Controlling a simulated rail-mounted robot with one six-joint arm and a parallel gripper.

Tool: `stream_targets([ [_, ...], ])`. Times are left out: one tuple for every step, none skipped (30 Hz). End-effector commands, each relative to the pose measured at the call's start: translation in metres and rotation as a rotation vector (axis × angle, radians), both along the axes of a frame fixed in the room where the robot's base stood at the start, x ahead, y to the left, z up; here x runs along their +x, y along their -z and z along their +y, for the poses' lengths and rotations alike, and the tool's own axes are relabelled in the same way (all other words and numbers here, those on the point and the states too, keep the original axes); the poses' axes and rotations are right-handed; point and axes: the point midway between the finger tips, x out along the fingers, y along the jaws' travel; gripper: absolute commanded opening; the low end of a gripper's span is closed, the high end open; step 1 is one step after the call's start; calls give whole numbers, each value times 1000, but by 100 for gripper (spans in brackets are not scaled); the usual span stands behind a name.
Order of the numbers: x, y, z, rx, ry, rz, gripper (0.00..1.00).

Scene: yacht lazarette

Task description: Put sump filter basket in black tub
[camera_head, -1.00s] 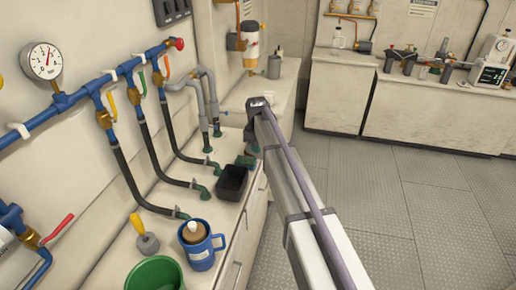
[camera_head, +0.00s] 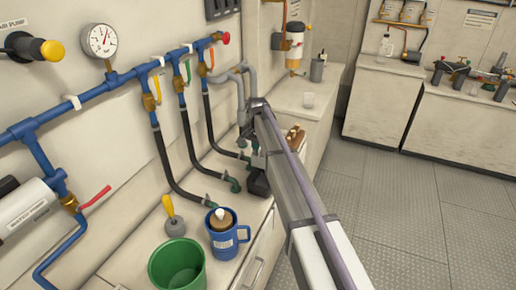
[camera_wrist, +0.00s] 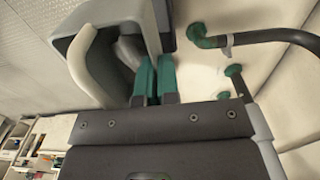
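My gripper (camera_wrist: 156,82) shows its teal fingertips close together in the wrist view; I cannot tell whether something thin is between them. In the wrist view they are at the edge of a dark grey open container, which looks like the black tub (camera_wrist: 72,24). A pale curved piece (camera_wrist: 92,72) shows at that container; I cannot tell whether it is the sump filter basket or part of the container. In the head view the black tub (camera_head: 258,185) stands on the counter, partly hidden by my arm. The basket cannot be clearly made out there.
A blue mug (camera_head: 238,238) with a tan item inside and a green bucket (camera_head: 178,268) stand at the near counter. Dark hoses with green ends (camera_head: 234,184) run down beside the tub. A brown object (camera_head: 295,134) lies behind my arm. The floor to the right is clear.

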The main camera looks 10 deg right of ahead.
Motion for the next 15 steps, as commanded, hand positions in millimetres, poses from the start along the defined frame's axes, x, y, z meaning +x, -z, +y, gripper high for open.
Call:
stream_targets([
  [0, 0, 0, 0, 1, 0, 0],
  [0, 0, 0, 0, 0, 0, 0],
  [0, 0, 0, 0, 0, 0, 0],
  [0, 0, 0, 0, -1, 0, 0],
  [0, 0, 0, 0, -1, 0, 0],
  [0, 0, 0, 0, -1, 0, 0],
  [0, 0, 0, 0, -1, 0, 0],
  [-1, 0, 0, 0, -2, 0, 0],
  [-1, 2, 0, 0, -2, 0, 0],
  [-1, 3, 0, 0, -2, 0, 0],
  [-1, 4, 0, 0, -2, 0, 0],
  [-1, 7, 0, 0, -2, 0, 0],
  [-1, 9, 0, 0, -2, 0, 0],
  [-1, 11, 0, 0, -2, 0, 0],
  [-1, 14, 0, 0, -2, 0, 0],
])
